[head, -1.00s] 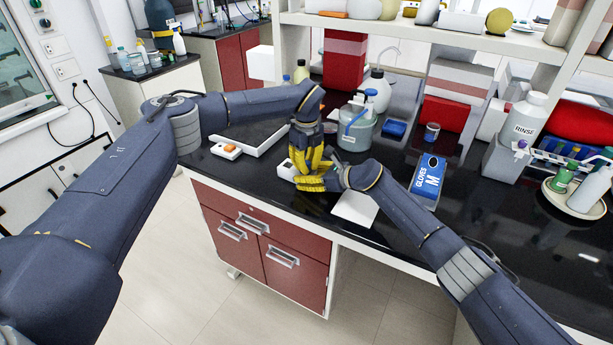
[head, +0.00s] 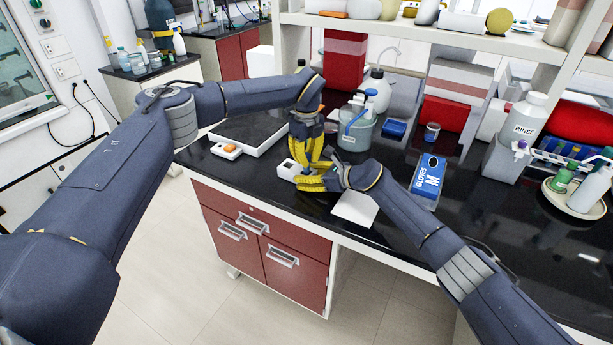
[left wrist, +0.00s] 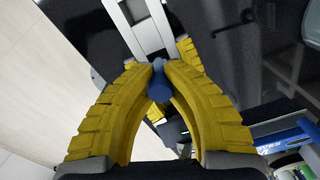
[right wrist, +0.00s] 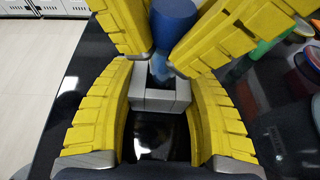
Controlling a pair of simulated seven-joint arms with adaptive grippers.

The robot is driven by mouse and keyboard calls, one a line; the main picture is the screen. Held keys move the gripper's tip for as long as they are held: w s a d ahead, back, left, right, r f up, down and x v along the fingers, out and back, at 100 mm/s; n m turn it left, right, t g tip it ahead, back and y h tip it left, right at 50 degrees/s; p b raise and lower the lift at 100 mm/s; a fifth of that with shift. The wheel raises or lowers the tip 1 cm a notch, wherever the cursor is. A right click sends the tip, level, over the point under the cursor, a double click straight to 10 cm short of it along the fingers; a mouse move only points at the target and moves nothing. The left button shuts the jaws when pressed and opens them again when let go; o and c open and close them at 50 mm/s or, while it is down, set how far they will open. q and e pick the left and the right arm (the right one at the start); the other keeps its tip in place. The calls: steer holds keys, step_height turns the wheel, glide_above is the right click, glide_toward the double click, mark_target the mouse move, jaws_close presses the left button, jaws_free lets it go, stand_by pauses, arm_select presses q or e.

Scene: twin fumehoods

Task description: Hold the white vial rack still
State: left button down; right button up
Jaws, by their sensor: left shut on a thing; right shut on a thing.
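The white vial rack (head: 287,169) is on the black bench near its front edge, partly hidden by my grippers. In the right wrist view the rack (right wrist: 160,102) sits between the yellow fingers of my right gripper (head: 306,181), which is shut on it. My left gripper (head: 310,165) is above the rack. It is shut on a blue-capped vial (left wrist: 159,84), which also shows in the right wrist view (right wrist: 172,22). The vial's light-blue lower end is over or in the rack's opening; I cannot tell which.
A wash bottle in a beaker (head: 357,125) stands behind my grippers. A blue glove box (head: 428,178) and a white sheet (head: 355,208) are to the right.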

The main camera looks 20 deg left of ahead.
arm_select(q)
steer(key=shift+r, duration=1)
stand_by(0.3)
steer(key=shift+r, duration=3.5)
arm_select(e)
steer(key=o, duration=0.9)
steer(key=shift+d, duration=0.15)
